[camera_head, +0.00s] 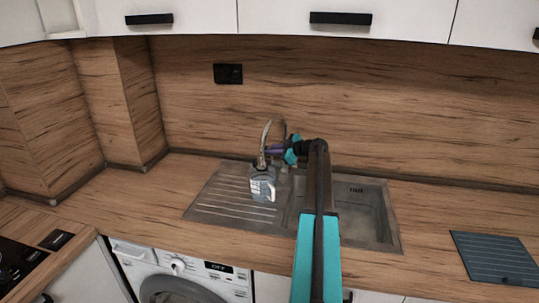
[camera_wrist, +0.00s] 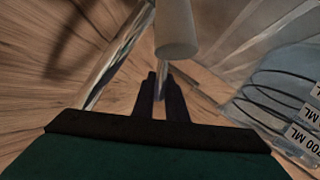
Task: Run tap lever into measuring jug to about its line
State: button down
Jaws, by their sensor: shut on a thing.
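The clear measuring jug (camera_head: 261,186) stands upright on the ribbed drainer, left of the sink bowl, with a pale label on its side. In the wrist view the jug (camera_wrist: 285,95) fills the right side, with dark curved lines and "700 ML" labels. The tap (camera_head: 265,137) rises behind the jug in the head view. My gripper (camera_wrist: 160,88) is shut on a thin piece, apparently the tap lever, mostly hidden between the black fingers. In the head view my gripper (camera_head: 273,151) reaches the tap from the right. I cannot tell the water level or whether water runs.
The empty sink bowl (camera_head: 360,218) lies right of the jug, partly behind my arm. A dark ribbed board (camera_head: 497,258) lies on the worktop at right. The splashback has a black socket (camera_head: 228,74). A washing machine (camera_head: 180,275) stands below the counter.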

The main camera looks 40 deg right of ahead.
jog(key=shift+s+a+f+n+t+b, duration=0.35)
jog(key=shift+a+f+n+b, duration=0.15)
jog(key=shift+b, duration=3.8)
jog(key=shift+r, duration=0.1)
jog(key=c, duration=1.8)
grip_release()
jog(key=shift+o, duration=0.2)
jog(key=b+v, duration=0.3)
jog(key=v, duration=1)
jog(key=shift+s+r, duration=0.2)
jog(key=shift+s, duration=0.2)
jog(key=shift+a, duration=0.1)
